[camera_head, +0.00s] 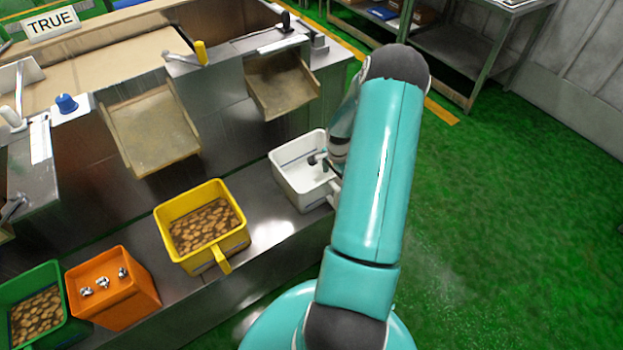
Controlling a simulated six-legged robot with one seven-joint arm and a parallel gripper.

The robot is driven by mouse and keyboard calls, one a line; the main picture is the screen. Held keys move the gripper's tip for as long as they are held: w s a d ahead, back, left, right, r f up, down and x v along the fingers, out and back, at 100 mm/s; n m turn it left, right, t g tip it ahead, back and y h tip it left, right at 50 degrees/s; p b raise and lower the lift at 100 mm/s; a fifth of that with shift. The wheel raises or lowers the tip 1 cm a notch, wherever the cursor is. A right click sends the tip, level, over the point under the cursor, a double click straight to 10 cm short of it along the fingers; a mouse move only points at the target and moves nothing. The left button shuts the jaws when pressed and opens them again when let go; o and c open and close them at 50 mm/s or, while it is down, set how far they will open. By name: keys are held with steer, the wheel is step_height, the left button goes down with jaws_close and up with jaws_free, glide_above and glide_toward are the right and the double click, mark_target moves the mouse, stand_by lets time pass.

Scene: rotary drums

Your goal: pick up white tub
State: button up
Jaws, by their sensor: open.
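The white tub (291,187) stands upright on the metal ledge, to the right of the yellow tub. Its inside looks empty where I can see it. My gripper (322,160) is at the tub's right side, partly over its rim, with a dark finger showing above the opening. My teal arm hides the tub's right part and most of the gripper. The jaws are open, and I cannot tell whether they touch the tub.
A yellow tub (170,212) of brown pieces, an orange tub (122,303) and a green tub (52,335) stand along the metal ledge (270,232) to the left. Chutes (150,132) overhang the ledge behind. Green floor (510,220) is clear at right.

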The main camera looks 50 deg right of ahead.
mark_target(334, 186)
step_height(334, 186, down, 8)
steer(key=shift+a+r, duration=0.1)
stand_by(0.4)
steer(key=shift+c, duration=0.5)
steer(key=c, duration=1.4)
